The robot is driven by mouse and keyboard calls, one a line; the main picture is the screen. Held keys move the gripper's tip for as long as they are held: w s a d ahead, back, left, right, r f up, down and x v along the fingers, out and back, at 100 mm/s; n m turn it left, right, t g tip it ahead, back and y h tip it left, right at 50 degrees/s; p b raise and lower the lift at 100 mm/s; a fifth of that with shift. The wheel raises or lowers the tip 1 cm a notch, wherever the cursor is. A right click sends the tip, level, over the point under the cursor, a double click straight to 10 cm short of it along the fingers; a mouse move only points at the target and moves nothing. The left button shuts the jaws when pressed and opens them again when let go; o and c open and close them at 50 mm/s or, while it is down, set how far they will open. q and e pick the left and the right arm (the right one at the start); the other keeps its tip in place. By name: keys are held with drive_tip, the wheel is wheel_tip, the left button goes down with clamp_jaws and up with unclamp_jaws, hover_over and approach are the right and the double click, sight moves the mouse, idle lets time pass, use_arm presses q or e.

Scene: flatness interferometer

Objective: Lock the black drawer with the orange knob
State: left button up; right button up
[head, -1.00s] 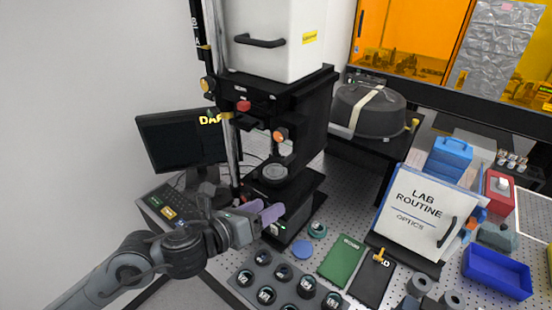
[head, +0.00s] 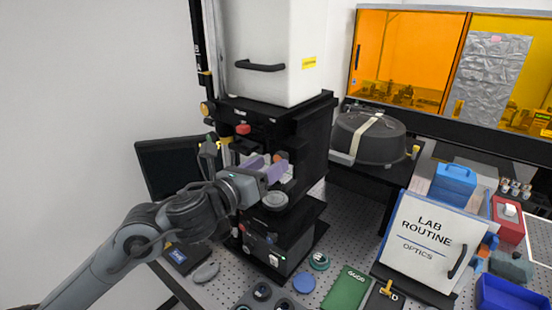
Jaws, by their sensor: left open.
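The orange knob (head: 281,156) shows on the front of the black instrument stand (head: 305,140), below the white housing. The black drawer's outline cannot be told apart from the black stand around the knob. My left gripper (head: 268,166) has pale purple fingers, apart and empty. Its fingertips are just left of and below the knob and partly cover that area; whether they touch it cannot be told. My right gripper is not in view.
A round stage (head: 275,201) sits just below the fingers. A red knob (head: 243,129) is up to the left, and a dark monitor (head: 165,166) stands behind my arm.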

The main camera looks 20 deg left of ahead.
sight(278, 160)
use_arm(q)
drive_tip(key=shift+x, duration=1.75)
drive_tip(key=c, duration=1)
drive_tip(key=shift+c, duration=0.2)
